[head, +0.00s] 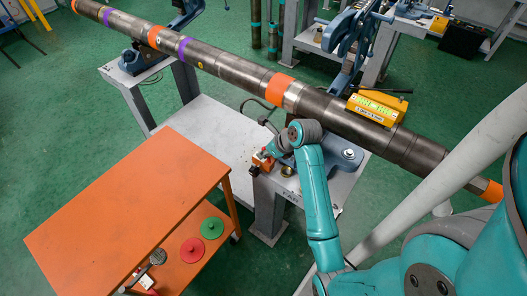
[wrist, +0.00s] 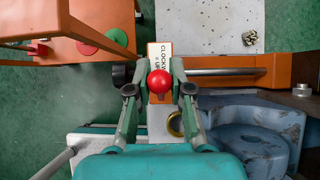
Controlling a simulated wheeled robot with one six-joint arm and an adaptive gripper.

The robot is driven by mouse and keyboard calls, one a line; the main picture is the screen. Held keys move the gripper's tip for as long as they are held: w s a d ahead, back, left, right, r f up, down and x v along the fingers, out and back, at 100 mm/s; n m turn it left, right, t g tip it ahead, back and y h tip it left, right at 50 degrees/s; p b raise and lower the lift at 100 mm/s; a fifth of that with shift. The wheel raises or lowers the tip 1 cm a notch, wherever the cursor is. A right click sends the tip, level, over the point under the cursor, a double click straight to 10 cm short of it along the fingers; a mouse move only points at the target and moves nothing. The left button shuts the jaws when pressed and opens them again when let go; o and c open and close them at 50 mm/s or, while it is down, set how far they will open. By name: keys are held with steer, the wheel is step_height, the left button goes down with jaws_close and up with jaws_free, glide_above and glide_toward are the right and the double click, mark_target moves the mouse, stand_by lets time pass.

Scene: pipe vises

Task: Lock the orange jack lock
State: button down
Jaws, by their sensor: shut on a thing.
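The orange jack lock (head: 262,162) is a small orange block at the end of the grey vise stand. In the wrist view its orange body (wrist: 159,98) carries a white label with partly visible words, "CLOCKW" and "UP". A red ball knob (wrist: 160,83) sits over it. My gripper (wrist: 160,70) has one finger on each side of the red knob and is shut on it. In the head view my gripper (head: 268,153) is at the lock, and my wrist partly hides the contact.
A long pipe (head: 228,64) lies across blue vises, with a yellow level (head: 372,108) on top. An orange table (head: 130,205) stands at the left, with red (head: 193,250) and green (head: 212,228) discs on its lower shelf. A blue vise base (wrist: 245,135) is close to my gripper's right.

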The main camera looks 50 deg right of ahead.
steer(key=s+t, duration=0.1)
steer(key=t, duration=0.1)
steer(key=s+t, duration=0.1)
steer(key=t, duration=0.2)
steer(key=shift+s+r+t, duration=0.1)
steer(key=shift+t, duration=0.2)
steer(key=t, duration=0.2)
steer(key=s+t, duration=0.1)
steer(key=t, duration=0.1)
steer(key=s+t, duration=0.1)
steer(key=shift+f+t, duration=0.2)
steer(key=shift+t, duration=0.2)
steer(key=c, duration=1)
jaws_free()
steer(key=shift+c, duration=0.2)
steer(key=shift+r, duration=0.1)
step_height(320, 180, up, 10)
